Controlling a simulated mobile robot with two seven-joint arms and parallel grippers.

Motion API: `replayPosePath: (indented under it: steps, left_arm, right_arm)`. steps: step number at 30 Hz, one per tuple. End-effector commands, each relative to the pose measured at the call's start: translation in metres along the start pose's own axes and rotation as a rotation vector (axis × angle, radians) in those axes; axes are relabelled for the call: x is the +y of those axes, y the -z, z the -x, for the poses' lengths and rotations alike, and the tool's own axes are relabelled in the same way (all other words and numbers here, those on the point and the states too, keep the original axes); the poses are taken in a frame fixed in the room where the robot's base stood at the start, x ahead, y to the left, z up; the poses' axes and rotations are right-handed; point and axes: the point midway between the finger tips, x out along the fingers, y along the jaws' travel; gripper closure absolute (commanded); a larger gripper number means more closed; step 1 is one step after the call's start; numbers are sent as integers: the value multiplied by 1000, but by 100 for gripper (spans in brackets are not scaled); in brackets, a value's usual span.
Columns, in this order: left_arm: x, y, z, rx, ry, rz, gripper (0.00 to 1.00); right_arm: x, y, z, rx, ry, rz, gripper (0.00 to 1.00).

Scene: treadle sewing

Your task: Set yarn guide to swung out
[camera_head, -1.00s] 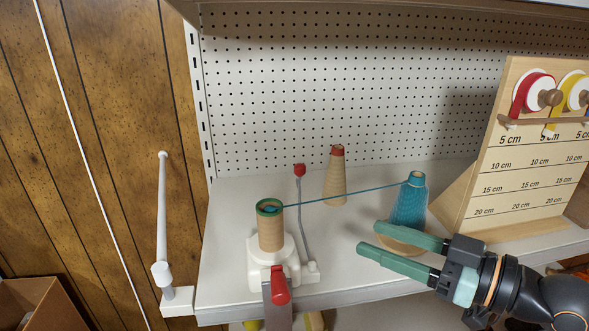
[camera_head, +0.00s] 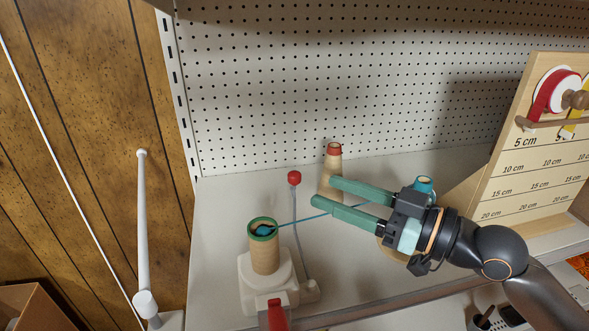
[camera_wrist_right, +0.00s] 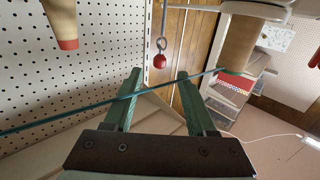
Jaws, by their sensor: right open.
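The yarn guide is a thin grey rod with a red ball knob (camera_head: 294,178), rising from the right side of the white winder (camera_head: 268,290). The winder carries a tan tube (camera_head: 264,252) with a green rim. A teal yarn strand (camera_head: 300,221) runs from the tube toward the teal cone (camera_head: 424,183), which is mostly hidden behind my gripper. My right gripper (camera_head: 324,192) is open and empty, its fingers pointing left toward the rod, apart from it. In the right wrist view the red knob (camera_wrist_right: 159,61) shows between the fingertips and the strand (camera_wrist_right: 70,117) crosses the fingers. My left gripper is not in view.
A tan cone with a red top (camera_head: 333,150) stands close behind my right fingers. A wooden ribbon board (camera_head: 530,150) stands at the right. A white post (camera_head: 142,220) is at the left edge. A red handle (camera_head: 276,312) is at the winder's front.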

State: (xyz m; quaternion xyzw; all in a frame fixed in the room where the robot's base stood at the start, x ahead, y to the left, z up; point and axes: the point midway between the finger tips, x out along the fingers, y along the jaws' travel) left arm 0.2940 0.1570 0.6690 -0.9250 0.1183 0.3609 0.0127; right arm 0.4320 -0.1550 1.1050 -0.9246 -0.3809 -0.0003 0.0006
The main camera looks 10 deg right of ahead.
Motion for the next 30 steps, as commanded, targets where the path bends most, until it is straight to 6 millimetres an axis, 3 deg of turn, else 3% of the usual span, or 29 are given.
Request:
replayPosePath:
  steps: [9, 15, 27, 30]
  left_arm:
    - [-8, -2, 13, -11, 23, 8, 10]
    - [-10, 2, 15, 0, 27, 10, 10]
    - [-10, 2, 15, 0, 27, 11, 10]
    - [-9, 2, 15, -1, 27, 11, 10]
  right_arm:
    - [0, 3, -49, 4, 1, -2, 43]
    - [0, 1, -70, 2, 0, -1, 43]
    - [0, -1, -77, -2, 0, 1, 43]
    - [0, -1, -77, -1, 0, 1, 52]
